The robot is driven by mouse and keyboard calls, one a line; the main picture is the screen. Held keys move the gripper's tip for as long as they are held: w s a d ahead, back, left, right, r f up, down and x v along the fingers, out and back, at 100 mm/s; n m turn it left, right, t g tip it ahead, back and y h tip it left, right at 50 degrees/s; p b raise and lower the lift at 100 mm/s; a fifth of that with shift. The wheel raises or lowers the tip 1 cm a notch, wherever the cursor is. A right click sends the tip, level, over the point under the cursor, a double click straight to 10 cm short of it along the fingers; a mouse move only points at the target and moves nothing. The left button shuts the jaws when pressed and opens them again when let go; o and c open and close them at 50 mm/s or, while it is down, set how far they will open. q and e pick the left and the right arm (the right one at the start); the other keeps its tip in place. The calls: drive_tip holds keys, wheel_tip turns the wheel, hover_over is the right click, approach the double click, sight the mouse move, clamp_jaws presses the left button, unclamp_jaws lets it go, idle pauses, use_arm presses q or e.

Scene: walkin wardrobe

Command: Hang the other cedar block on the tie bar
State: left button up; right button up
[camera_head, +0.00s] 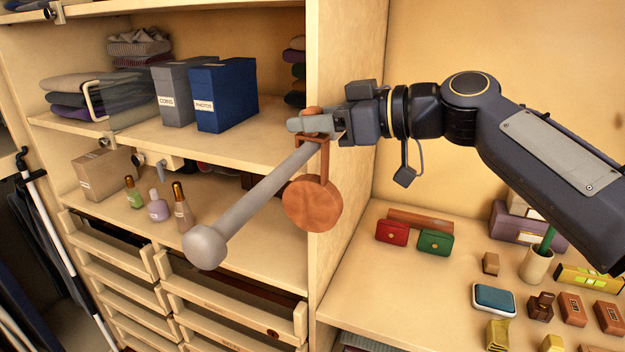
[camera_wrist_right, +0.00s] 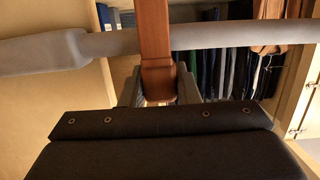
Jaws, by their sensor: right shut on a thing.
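The tie bar (camera_head: 253,198) is a grey rod with a thick rounded end toward me; it also shows in the right wrist view (camera_wrist_right: 200,38). My right gripper (camera_head: 318,122) is shut at the bar's far part, on a brown wooden piece (camera_wrist_right: 156,45) that crosses the bar in the wrist view. A round reddish-brown cedar block (camera_head: 313,203) with a square loop hangs below the fingers, beside the bar. Another brown piece (camera_wrist_right: 268,25) shows on the bar at right in the wrist view. The fingers hide whether the loop rests on the bar. My left gripper is out of view.
A wooden partition (camera_head: 345,90) stands behind the bar. Blue (camera_head: 224,95) and grey (camera_head: 172,95) boxes stand on the left shelf, with several bottles below. Red (camera_head: 392,232) and green (camera_head: 435,243) purses and small boxes lie on the right shelf.

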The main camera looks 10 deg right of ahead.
drive_tip(key=shift+r, duration=0.15)
drive_tip(key=shift+r+p, duration=0.8)
drive_tip(key=shift+r, duration=0.25)
